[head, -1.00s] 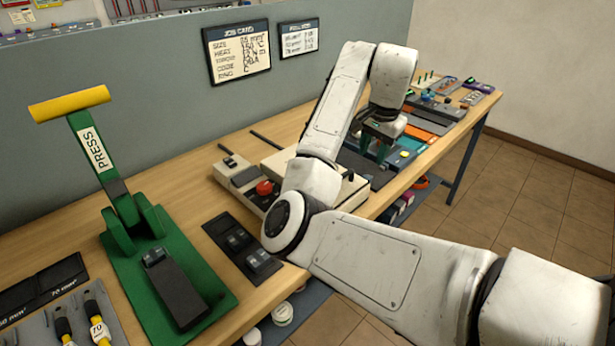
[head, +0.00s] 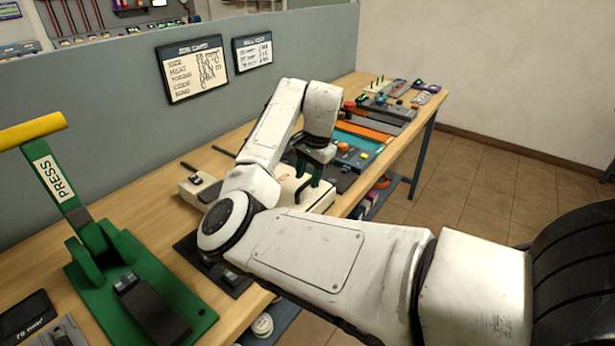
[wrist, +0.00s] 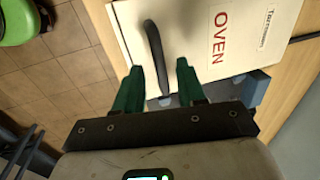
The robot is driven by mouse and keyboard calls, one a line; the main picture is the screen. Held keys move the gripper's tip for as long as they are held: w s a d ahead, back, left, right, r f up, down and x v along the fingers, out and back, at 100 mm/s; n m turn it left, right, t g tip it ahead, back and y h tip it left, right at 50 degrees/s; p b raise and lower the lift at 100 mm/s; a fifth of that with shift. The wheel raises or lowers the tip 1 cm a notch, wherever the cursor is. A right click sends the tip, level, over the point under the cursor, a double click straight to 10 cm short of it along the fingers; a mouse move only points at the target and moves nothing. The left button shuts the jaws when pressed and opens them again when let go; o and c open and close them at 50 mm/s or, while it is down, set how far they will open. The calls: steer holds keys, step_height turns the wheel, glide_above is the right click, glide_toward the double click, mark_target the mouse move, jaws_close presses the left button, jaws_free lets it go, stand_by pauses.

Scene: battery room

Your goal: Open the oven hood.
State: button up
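The oven (head: 285,190) is a cream box on the bench, partly hidden behind my arm in the head view. In the wrist view its hood (wrist: 190,45) is a flat cream panel marked OVEN and appears to be down. A dark curved handle (wrist: 153,42) stands on the hood. My gripper (wrist: 160,66) has two green fingers, spread apart, one on each side of the handle in the picture. I cannot tell whether they touch it. In the head view my gripper (head: 310,172) points down over the oven's right part.
A green press (head: 120,280) with a yellow-ended lever stands at the bench's left. Coloured trays (head: 365,135) with small parts lie beyond the oven. A grey partition (head: 110,110) runs behind the bench. Tiled floor (head: 480,190) lies open to the right.

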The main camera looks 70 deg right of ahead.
steer(key=shift+w+f, duration=0.1)
steer(key=shift+f, duration=0.5)
steer(key=shift+c, duration=0.5)
jaws_close()
